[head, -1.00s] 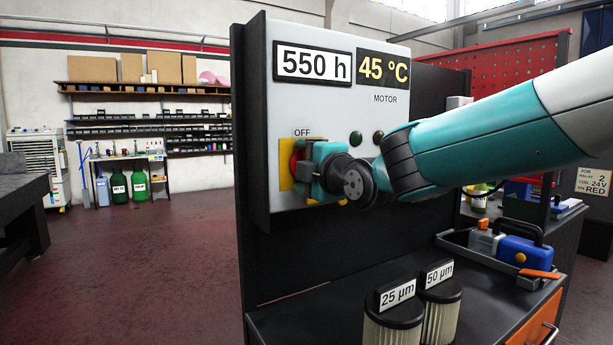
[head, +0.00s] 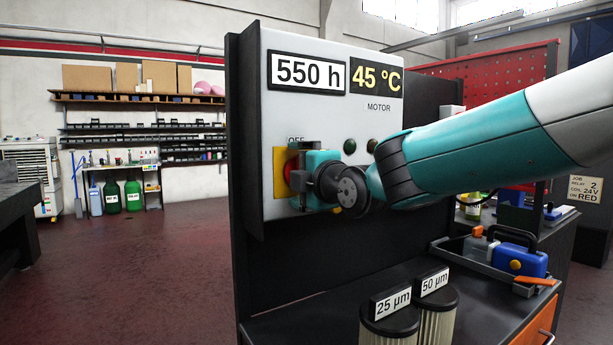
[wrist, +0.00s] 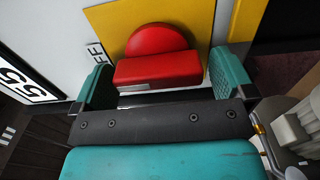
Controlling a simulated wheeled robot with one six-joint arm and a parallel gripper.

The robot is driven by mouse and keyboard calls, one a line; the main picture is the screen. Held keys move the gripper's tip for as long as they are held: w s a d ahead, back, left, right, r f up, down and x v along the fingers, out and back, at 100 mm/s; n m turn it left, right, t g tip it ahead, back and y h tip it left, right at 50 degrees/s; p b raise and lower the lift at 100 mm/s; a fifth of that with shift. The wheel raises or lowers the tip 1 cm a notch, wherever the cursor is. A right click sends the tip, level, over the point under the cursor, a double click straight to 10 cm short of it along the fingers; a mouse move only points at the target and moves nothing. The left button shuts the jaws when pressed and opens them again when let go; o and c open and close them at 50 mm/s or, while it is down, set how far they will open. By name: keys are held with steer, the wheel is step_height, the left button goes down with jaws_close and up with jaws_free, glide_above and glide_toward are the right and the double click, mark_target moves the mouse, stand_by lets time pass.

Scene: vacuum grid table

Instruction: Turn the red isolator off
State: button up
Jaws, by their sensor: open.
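The red isolator (wrist: 158,62) is a round knob with a raised grip bar on a yellow plate (wrist: 108,18). In the head view the isolator (head: 291,173) is on the grey panel below the word OFF, partly hidden by my gripper (head: 305,178). In the wrist view my gripper (wrist: 162,88) is open, with one teal finger at each end of the red bar. The bar lies between the fingers, with its ends close to them; I cannot tell whether they touch. In the head view the bar's angle is hidden.
The panel (head: 325,110) also carries 550 h and 45 °C labels and two dark round lamps (head: 349,146). Below it, two filters (head: 390,318) and a tool tray (head: 462,246) with a blue tool stand on the black bench. Open floor lies to the left.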

steer(key=b+v, duration=0.2)
steer(key=v, duration=1.5)
steer(key=shift+b, duration=0.35)
steer(key=shift+s+d, duration=0.15)
steer(key=shift+s, duration=0.05)
steer(key=s+d+f+m+g+h, duration=0.35)
steer(key=s+f+m+g, duration=0.35)
steer(key=s+f+m, duration=0.3)
steer(key=s+d+f+m+g+h, duration=0.2)
steer(key=s+d+f+m+g, duration=0.4)
steer(key=s+f, duration=0.5)
step_height(320, 180, up, 16)
steer(key=m+g+p, duration=0.2)
steer(key=p, duration=1.4)
steer(key=shift+s+a+f, duration=0.2)
steer(key=shift+s+a, duration=0.15)
